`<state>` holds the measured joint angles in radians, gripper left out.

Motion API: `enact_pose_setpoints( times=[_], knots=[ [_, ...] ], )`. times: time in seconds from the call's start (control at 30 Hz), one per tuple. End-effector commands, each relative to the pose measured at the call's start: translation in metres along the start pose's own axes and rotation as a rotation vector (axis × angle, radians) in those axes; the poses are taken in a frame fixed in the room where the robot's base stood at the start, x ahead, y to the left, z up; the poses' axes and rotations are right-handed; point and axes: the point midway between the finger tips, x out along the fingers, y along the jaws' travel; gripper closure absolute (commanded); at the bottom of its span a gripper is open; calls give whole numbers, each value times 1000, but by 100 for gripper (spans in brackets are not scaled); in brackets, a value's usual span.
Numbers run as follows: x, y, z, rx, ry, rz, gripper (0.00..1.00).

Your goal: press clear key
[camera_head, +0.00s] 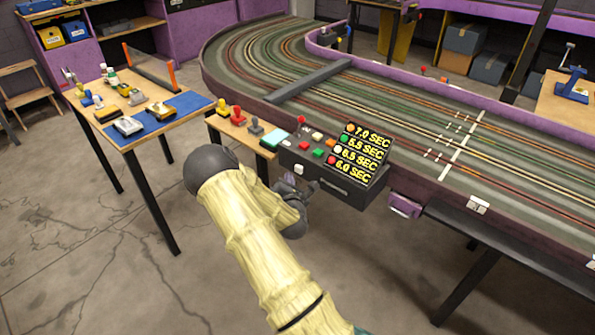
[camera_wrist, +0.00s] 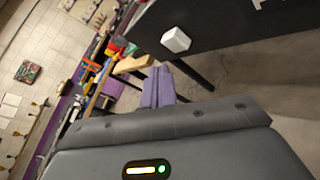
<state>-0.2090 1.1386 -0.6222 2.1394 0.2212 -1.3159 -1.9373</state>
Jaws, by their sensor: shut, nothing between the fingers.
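A dark timing console (camera_head: 352,192) stands at the track's near edge, with a lit board of times on top. White, red, green and orange keys show on its top; no label reading "clear" is legible. A white block-shaped key (camera_head: 299,169) sticks out of the console's front face, and a white block (camera_wrist: 175,39) on a dark panel in the wrist view looks like the same one. My gripper (camera_wrist: 158,88) is shut and empty, its purple fingers apart from the white block, which lies above and right of them in the picture. In the head view my gripper (camera_head: 305,190) is just below the console front.
A small wooden shelf (camera_head: 240,134) with stamp-like pieces adjoins the console on the left. A table (camera_head: 140,138) with slot cars and a blue mat stands further left. The purple-edged track (camera_head: 430,180) extends right. Floor (camera_head: 150,270) in front is clear.

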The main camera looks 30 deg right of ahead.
Motion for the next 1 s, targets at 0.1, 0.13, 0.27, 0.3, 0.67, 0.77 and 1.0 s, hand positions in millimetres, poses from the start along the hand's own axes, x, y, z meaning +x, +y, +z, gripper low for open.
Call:
enact_pose_setpoints(
  times=[0.1, 0.13, 0.27, 0.3, 0.67, 0.77, 1.0],
  knots=[
    [6, -5, 4, -1, 0, -1, 100],
    [7, -5, 5, -1, 0, -1, 100],
    [9, -6, 6, -1, 1, 0, 100],
    [9, -6, 6, 0, 1, 0, 100],
    [8, -6, 6, 0, 1, 0, 100],
    [8, -6, 6, 0, 1, 0, 100],
    [8, -6, 6, 0, 1, 0, 100]
  ],
)
